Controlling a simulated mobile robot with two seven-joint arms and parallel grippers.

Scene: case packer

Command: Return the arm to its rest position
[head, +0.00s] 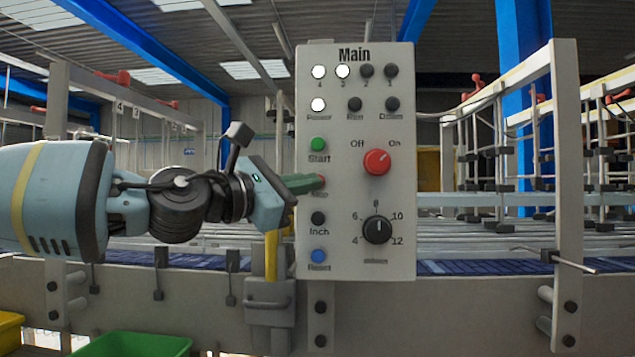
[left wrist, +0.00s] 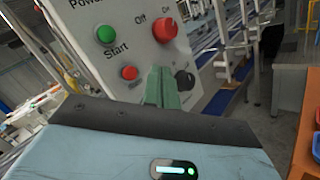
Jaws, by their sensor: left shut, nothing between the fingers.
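My left gripper (head: 318,181) comes in from the left in the head view, its green fingers shut and empty. The fingertips are at the red button (head: 322,179) on the control panel (head: 340,250), partly covering it and its label; I cannot tell whether they touch. In the left wrist view the green fingers (left wrist: 161,86) stand in front of the panel, with the red button (left wrist: 130,73) to their left and the green Start button (left wrist: 106,34) above it. My right gripper is in neither view.
The panel also has a red Off/On knob (head: 377,162), a black dial (head: 377,230) and a blue Reset button (head: 319,256). A metal guard frame (head: 567,150) stands at the right, with the conveyor (head: 470,267) behind the panel. A green bin (head: 135,345) sits low at the left.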

